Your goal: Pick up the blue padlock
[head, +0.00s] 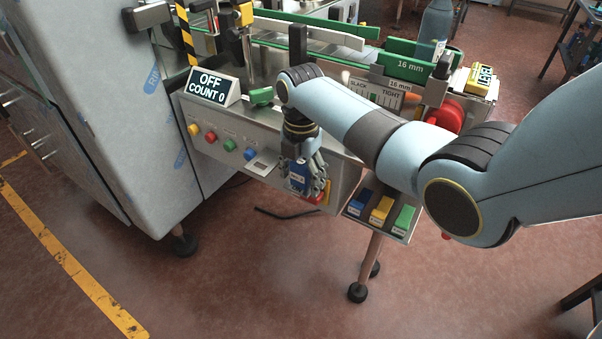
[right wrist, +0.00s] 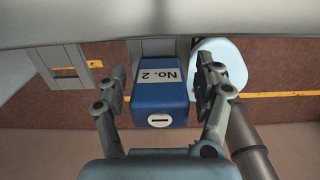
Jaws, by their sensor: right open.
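The blue padlock (right wrist: 160,92) has a white "No. 2" label and a keyhole slot in its near end. In the right wrist view it sits between the two fingers of my right gripper (right wrist: 156,80), which is open. A gap shows between the padlock and the right finger; the left finger is very close to it, and I cannot tell if they touch. In the head view the padlock (head: 299,179) is partly covered by my right gripper (head: 304,168), at the front of the machine panel. Its shackle is hidden. My left gripper is not in view.
A red and yellow part (head: 324,194) is right beside the padlock. A small tray holds blue (head: 360,202), yellow (head: 381,210) and green (head: 403,217) blocks to the right. Coloured buttons (head: 229,145) line the panel. The floor in front is mostly clear.

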